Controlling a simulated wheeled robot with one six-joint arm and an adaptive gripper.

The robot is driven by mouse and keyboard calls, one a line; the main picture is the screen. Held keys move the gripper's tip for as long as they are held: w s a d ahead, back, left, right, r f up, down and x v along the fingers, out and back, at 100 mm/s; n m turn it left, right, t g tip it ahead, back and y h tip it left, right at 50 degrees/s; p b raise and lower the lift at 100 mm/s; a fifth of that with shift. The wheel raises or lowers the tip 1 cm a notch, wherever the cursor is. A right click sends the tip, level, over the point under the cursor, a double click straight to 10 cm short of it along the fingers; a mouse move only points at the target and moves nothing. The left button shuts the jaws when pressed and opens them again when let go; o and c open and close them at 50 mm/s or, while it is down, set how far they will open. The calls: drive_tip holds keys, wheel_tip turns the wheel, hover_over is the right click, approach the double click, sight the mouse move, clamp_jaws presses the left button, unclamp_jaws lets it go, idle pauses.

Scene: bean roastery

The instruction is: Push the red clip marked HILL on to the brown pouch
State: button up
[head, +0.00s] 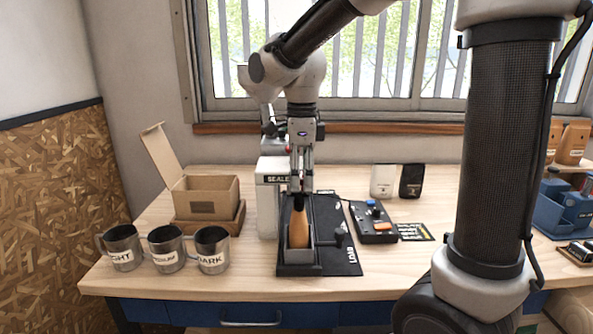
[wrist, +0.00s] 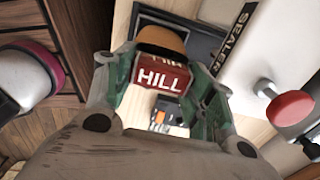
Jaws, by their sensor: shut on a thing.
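The red clip marked HILL (wrist: 160,79) is between the fingers of my gripper (wrist: 158,92) in the wrist view, its white lettering facing the camera. My gripper (head: 302,186) is shut on it and points down, directly over the top of the brown pouch (head: 299,227). The pouch stands upright in a dark holder (head: 299,269) in the head view. Its orange-brown body shows just beyond the clip in the wrist view (wrist: 163,38). The clip is hard to make out in the head view, and I cannot tell whether it touches the pouch.
The white sealer (head: 268,210) stands close to the left of my gripper; its red knob (wrist: 291,108) shows in the wrist view. An open cardboard box (head: 207,198) and several mugs (head: 167,250) are at left. A control box (head: 373,222) and two pouches (head: 384,181) are at right.

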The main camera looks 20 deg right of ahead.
drive_tip(key=shift+f, duration=1.85)
drive_tip(key=shift+f, duration=0.6)
drive_tip(key=shift+s+f, duration=0.1)
drive_tip(key=shift+f, duration=0.2)
idle(0.7)
drive_tip(key=shift+f, duration=0.2)
drive_tip(key=shift+c, duration=0.3)
drive_tip(key=shift+o, duration=0.3)
drive_tip(key=shift+o, duration=0.5)
drive_tip(key=shift+f, duration=0.1)
drive_tip(key=o, duration=1.2)
drive_tip(key=shift+c, duration=0.2)
drive_tip(key=shift+r, duration=0.2)
drive_tip(key=shift+c, duration=0.4)
